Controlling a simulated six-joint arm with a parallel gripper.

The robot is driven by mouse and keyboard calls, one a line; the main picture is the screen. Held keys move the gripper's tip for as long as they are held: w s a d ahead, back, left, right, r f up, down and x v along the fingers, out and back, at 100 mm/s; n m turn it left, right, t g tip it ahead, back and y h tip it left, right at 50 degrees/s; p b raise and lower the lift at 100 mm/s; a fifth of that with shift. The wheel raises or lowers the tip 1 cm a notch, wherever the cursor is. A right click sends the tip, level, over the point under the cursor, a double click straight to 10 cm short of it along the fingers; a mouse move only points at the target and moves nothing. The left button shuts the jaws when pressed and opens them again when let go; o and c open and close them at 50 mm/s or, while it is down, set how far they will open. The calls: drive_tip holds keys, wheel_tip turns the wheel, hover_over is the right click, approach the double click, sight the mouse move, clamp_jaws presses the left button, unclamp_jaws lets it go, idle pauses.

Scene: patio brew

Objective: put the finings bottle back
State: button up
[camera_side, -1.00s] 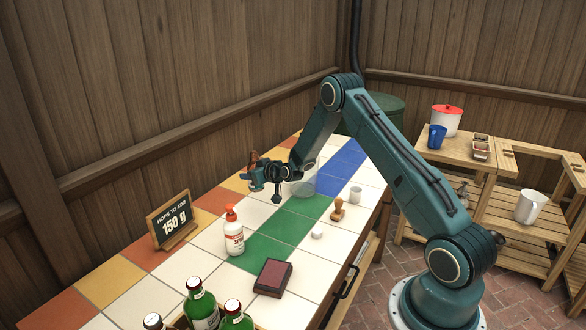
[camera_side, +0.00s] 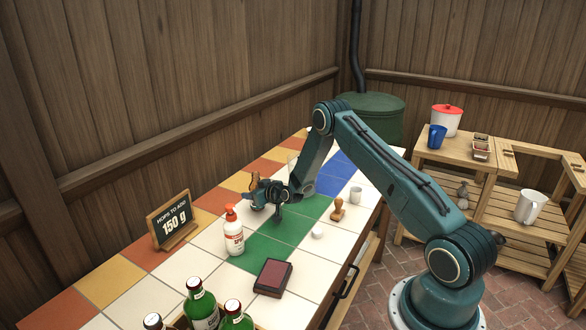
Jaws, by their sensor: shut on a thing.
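My gripper (camera_side: 262,194) is over the counter, behind the white pump bottle and near the green tiles.
A white bottle with an orange pump (camera_side: 234,238) stands close in front of my gripper. A clear vessel (camera_side: 293,162) is partly behind my arm.

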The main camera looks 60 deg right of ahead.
drive_tip(key=shift+f, duration=0.4)
drive_tip(key=shift+f, duration=0.1)
drive_tip(key=o, duration=1.1)
drive_tip(key=shift+f, duration=0.1)
drive_tip(key=shift+o, duration=0.2)
drive_tip(key=shift+r, duration=0.2)
drive_tip(key=v, duration=1.2)
